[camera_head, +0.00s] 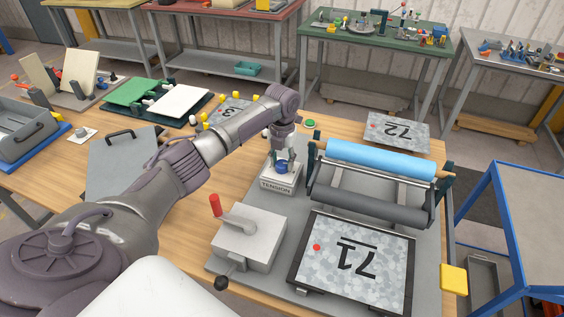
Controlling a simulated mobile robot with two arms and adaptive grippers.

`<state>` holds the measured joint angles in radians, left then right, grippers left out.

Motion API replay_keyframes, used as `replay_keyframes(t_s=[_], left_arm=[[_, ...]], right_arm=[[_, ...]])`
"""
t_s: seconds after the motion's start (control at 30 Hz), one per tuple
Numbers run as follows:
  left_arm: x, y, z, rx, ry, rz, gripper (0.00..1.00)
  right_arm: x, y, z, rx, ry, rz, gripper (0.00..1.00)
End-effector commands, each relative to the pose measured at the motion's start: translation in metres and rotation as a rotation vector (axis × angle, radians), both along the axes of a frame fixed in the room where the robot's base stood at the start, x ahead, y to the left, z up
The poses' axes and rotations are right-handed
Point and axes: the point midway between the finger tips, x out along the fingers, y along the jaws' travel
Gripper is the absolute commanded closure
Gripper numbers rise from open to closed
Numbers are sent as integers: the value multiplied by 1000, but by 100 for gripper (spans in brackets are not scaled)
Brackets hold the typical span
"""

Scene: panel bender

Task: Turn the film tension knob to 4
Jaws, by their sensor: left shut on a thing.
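The film tension knob (282,167) is small and blue and sits on top of a light box (281,185) with the word TENSION on its front. My left gripper (282,160) comes down from above and is shut on the knob, its fingers hiding part of it. The knob's pointer and the scale numbers are too small or hidden to read, so I cannot tell its setting. My right gripper is not in view.
Right of the box is a roller stand with a blue film roll (382,160) and a dark roller (370,205). A plate marked 72 (397,132) lies behind.

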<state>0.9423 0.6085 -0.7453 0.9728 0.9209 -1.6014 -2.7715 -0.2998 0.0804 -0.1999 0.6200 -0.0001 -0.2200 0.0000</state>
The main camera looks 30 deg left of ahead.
Motion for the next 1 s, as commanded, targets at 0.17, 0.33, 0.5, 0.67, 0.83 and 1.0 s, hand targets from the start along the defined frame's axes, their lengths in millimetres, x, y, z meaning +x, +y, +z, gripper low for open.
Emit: replay_keyframes(t_s=[0.17,0.33,0.5,0.67,0.83,1.0], left_arm=[[0,0,-3,1,1,-123,93],[0,0,-2,0,1,-205,93],[0,0,-2,1,2,-253,93],[-1,0,-1,-1,3,-271,93],[-1,0,-1,-1,3,-276,93],[-1,0,-1,-1,3,-275,93]], right_arm=[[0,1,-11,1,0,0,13],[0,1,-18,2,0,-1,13],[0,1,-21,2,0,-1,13],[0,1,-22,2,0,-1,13],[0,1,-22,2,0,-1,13],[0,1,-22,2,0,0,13]])
